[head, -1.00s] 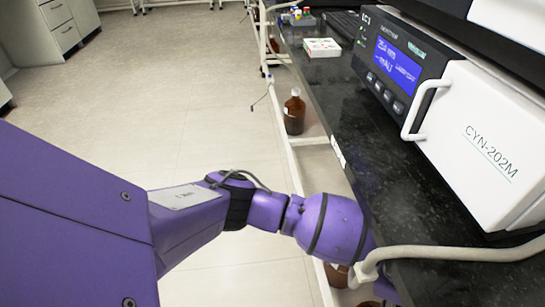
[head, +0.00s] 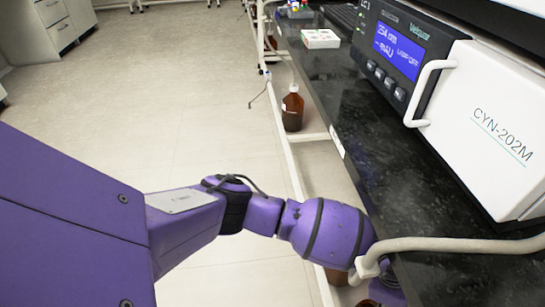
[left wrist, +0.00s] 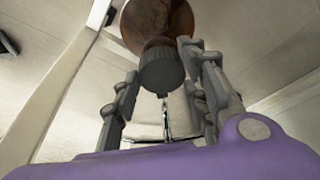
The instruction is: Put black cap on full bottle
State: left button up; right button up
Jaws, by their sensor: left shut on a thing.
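In the left wrist view a dark grey-black cap (left wrist: 162,72) is between the fingers of my left gripper (left wrist: 165,85). My left gripper is shut on it. A brown bottle (left wrist: 150,18) is right behind the cap, which lines up with its neck; I cannot tell whether the cap is seated. In the head view my left arm reaches over the bench edge, and the gripper itself is hidden below it. A brown bottle (head: 292,108) stands on the low shelf, with part of another brown bottle (head: 337,275) showing nearer. My right gripper is not in view.
The black bench top (head: 400,165) runs along the right, with a white instrument (head: 490,130) and a pale hose (head: 440,244) at its near edge. A small white box (head: 320,39) sits farther back. The floor to the left is clear.

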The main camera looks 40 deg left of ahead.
pick_arm(q)
jog(key=shift+w+r+p, duration=0.1)
jog(key=shift+p, duration=0.25)
jog(key=shift+p, duration=0.3)
dwell(0.9)
jog(key=shift+f, duration=0.5)
dwell(0.6)
jog(key=shift+f, duration=0.4)
dwell(0.6)
jog(key=o, duration=0.9)
jog(key=v, duration=1.2)
jog(key=shift+d+r, duration=0.1)
